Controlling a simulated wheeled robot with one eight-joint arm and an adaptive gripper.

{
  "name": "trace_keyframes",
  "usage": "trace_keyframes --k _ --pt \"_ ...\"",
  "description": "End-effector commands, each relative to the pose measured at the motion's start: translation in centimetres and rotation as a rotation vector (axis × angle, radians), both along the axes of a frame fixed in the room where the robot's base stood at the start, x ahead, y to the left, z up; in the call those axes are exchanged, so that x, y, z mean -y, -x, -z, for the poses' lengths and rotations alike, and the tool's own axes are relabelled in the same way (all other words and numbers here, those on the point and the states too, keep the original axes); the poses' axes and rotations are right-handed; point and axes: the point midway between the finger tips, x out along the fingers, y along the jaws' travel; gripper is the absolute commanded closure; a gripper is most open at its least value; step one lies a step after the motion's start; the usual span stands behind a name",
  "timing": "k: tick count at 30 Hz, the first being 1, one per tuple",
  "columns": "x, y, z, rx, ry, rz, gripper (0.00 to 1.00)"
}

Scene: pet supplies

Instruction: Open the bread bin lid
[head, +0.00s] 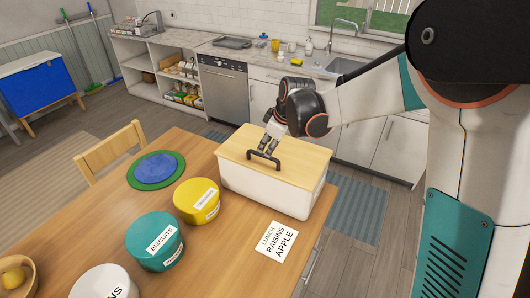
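The bread bin (265,193) is a white box with a light wooden lid (305,160). It stands on the wooden table, and the lid lies flat and closed on it. A dark arched handle (264,158) sits near the lid's front left edge. My gripper (267,146) points down over the lid, with its fingertips right by the handle. Whether the fingers touch or surround the handle I cannot tell, nor how far apart they are. My arm reaches in from the right and hides part of the far side.
On the table (205,255) are a yellow tin (190,207), a teal biscuit tin (147,252), a white tin (95,283), a lunch card (276,243), a blue-green plate (156,168) and a fruit bowl (30,285). A chair (112,150) stands behind.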

Motion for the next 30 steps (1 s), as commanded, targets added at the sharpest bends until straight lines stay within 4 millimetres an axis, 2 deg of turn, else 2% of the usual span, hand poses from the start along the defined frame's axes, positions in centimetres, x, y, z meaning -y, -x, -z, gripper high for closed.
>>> trace_keyframes --k 3,9,15,22,23,27,30 --pt "-0.6 -0.9 2.1 0.000 0.000 -0.001 0.67" --pt "-1.1 -1.7 4.3 0.000 0.000 -0.001 0.67" --pt "-1.3 -2.0 5.1 0.000 0.000 0.000 0.67" --pt "-1.3 -2.0 5.1 0.000 0.000 0.000 0.67" --pt "-1.3 -2.0 5.1 0.000 0.000 0.000 0.69" --pt "-1.2 -2.0 5.1 0.000 0.000 0.000 1.00" --pt "-1.2 -2.0 5.1 0.000 0.000 0.000 1.00"
